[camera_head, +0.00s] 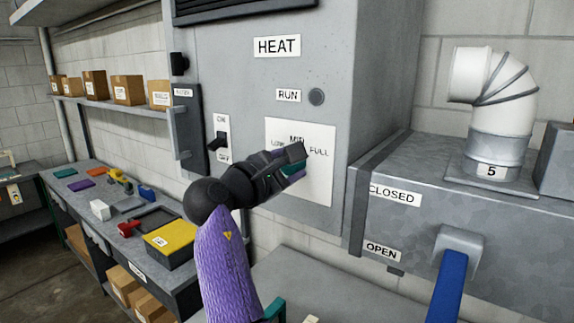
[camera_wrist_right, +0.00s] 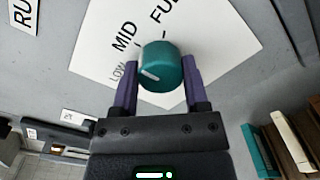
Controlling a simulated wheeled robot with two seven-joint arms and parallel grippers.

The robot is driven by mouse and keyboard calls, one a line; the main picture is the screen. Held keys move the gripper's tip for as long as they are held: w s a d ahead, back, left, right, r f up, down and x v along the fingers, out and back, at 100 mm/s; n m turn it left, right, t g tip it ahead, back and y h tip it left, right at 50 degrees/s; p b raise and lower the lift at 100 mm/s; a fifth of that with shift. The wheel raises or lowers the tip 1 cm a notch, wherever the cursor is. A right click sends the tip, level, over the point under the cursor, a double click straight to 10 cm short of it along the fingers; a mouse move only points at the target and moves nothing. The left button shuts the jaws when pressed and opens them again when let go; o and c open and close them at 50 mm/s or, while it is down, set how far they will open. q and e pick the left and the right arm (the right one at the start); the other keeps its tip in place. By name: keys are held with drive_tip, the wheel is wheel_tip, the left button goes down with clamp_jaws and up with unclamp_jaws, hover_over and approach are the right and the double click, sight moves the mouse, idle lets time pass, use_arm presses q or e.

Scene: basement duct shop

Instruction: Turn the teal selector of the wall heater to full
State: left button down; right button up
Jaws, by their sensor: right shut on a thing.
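The teal selector (camera_wrist_right: 162,62) is a round knob on a white plate (camera_wrist_right: 90,40) marked LOW, MID and FULL. Its white pointer mark lies left of the knob's middle and points toward the LOW side in the right wrist view. My right gripper (camera_wrist_right: 160,88) has its purple fingers on both sides of the knob, shut on it. In the head view my right gripper (camera_head: 296,164) covers much of the selector (camera_head: 292,168), and only a bit of teal shows. The plate (camera_head: 318,180) is on the grey HEAT cabinet (camera_head: 240,75). My left gripper is not in view.
An ON/OFF switch (camera_head: 217,141) is left of the plate. A duct box (camera_head: 400,160) with CLOSED and OPEN labels and a blue-handled lever (camera_head: 449,285) stands at the right. A bench (camera_head: 185,272) with a yellow box (camera_head: 168,240) runs along the left.

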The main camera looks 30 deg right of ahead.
clamp_jaws()
drive_tip(key=m+b, duration=0.1)
drive_tip(key=m, duration=0.4)
drive_tip(key=shift+f+m+b, duration=0.1)
drive_tip(key=shift+m+b, duration=0.2)
drive_tip(key=shift+m, duration=0.1)
drive_tip(key=m+b, duration=0.2)
drive_tip(key=m, duration=0.3)
drive_tip(key=shift+m, duration=0.4)
drive_tip(key=o, duration=0.9)
unclamp_jaws()
